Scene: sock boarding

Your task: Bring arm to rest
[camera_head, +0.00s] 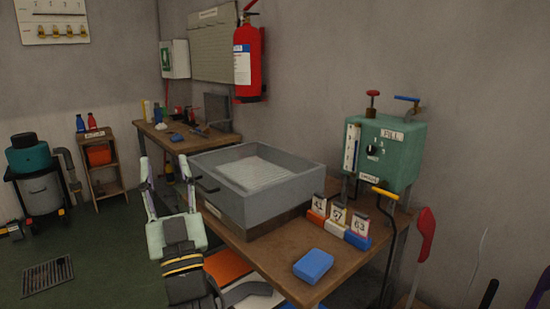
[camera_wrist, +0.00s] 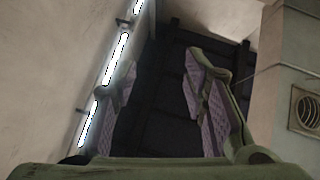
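My gripper (camera_head: 168,172) is raised to the left of the workbench in the head view, with its fingers pointing up. The two fingers stand wide apart. In the wrist view the purple-padded fingers (camera_wrist: 163,100) are also apart, with nothing between them. My gripper is beside the grey open-topped tray (camera_head: 215,209) and looks apart from it, though the exact gap is hard to tell.
The workbench (camera_head: 262,262) holds the tray, a blue block (camera_head: 313,266), number cards (camera_head: 338,219) on coloured bases and a green machine (camera_head: 397,155). A second bench (camera_head: 158,138) stands behind. Open green floor (camera_head: 105,240) lies to the left, with a grate (camera_head: 49,276).

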